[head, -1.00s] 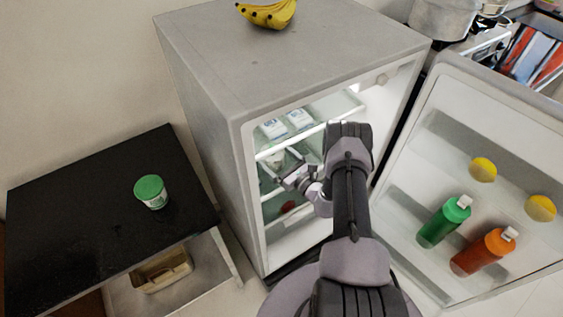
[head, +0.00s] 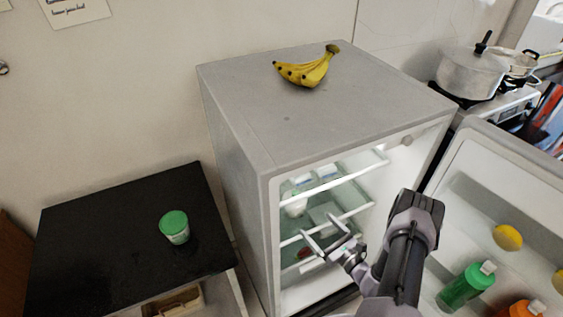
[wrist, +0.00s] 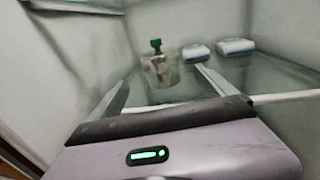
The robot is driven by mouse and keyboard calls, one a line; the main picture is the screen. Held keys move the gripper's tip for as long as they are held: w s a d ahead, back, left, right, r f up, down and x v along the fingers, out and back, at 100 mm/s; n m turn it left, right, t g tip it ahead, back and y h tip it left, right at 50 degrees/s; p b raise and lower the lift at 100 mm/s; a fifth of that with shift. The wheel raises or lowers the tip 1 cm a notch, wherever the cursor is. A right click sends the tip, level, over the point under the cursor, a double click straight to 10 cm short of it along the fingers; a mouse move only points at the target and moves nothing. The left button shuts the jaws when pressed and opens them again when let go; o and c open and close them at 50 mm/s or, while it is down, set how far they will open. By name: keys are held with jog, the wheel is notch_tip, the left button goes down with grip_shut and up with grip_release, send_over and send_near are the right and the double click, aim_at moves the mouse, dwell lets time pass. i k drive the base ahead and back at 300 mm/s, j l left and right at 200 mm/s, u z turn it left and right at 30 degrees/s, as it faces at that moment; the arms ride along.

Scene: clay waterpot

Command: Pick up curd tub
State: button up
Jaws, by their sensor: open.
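A white tub with a green lid (head: 174,229) stands upright on the black table at left, away from my gripper. I cannot tell from labels which is the curd tub. My gripper (head: 318,228) is open and empty at the fridge opening. In the wrist view its fingers (wrist: 161,78) are spread, with the pale tub beyond and between them.
Two white packs (wrist: 216,49) sit on the shelf right of the pale tub. White shelf edges (head: 330,184) cross the fridge opening. The open door (head: 470,205) at right holds bottles and yellow round things. Bananas (head: 308,70) lie on the fridge top.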

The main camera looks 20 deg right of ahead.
aim_at(174, 224)
jog(key=k+l, duration=0.15)
jog(key=k, duration=0.35)
jog(key=k+l, duration=0.15)
jog(key=k, duration=0.35)
